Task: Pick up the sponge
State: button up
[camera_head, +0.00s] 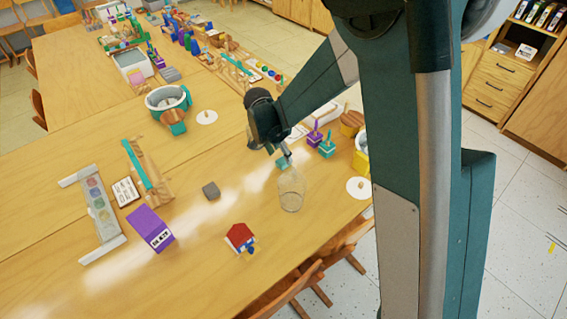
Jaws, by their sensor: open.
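A small grey block (211,191), which looks like the sponge, lies on the near wooden table (185,265). Its top and sides show with nothing on it. My gripper (284,153) is open, above the table to the right of and farther back than the grey block, well apart from it. The gripper points downward, near a clear glass jar (290,192) and a small teal piece (281,163). The fingers are small and partly lost against the things behind them, and I cannot tell whether they touch anything.
A purple box (151,229) and a toy house (240,238) stand in front of the grey block. A small sign (125,191) and a wooden rack (148,172) are to its left. A teal pot (168,101) stands behind. The table right around the block is clear.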

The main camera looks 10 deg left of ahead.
aim_at(283, 160)
jog(key=shift+b+x, duration=0.85)
jog(key=shift+x, duration=1.75)
jog(key=shift+a, duration=0.15)
jog(key=shift+c, duration=0.3)
jog(key=c, duration=0.8)
